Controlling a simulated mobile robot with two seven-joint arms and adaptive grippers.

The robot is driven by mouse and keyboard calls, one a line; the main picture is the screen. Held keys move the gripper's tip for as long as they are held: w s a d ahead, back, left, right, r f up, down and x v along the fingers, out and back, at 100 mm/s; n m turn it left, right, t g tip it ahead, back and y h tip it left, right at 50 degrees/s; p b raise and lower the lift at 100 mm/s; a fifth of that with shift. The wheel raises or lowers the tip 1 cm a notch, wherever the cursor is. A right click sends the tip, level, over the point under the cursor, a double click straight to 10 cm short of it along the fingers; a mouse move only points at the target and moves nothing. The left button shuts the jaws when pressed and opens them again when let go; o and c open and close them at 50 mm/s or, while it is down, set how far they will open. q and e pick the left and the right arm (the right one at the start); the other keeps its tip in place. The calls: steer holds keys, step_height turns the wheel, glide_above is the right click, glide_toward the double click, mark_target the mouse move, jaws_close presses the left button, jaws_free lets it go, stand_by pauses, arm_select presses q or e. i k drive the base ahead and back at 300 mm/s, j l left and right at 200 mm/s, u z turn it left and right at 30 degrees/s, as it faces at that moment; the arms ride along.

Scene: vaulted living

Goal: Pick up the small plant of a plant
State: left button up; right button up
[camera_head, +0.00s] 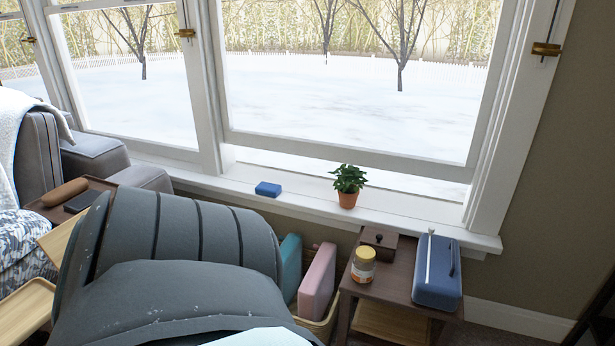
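The small plant (349,179) has green leaves and stands upright in a terracotta pot (348,199). It sits on the white windowsill (400,215), in front of the large window. It is fully visible, with nothing touching it. Neither of my grippers shows in the head view.
A blue block (268,189) lies on the sill left of the plant. A dark grey chair (180,270) fills the lower middle.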

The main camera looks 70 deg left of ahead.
mark_target(348, 192)
steer(key=u, duration=1.85)
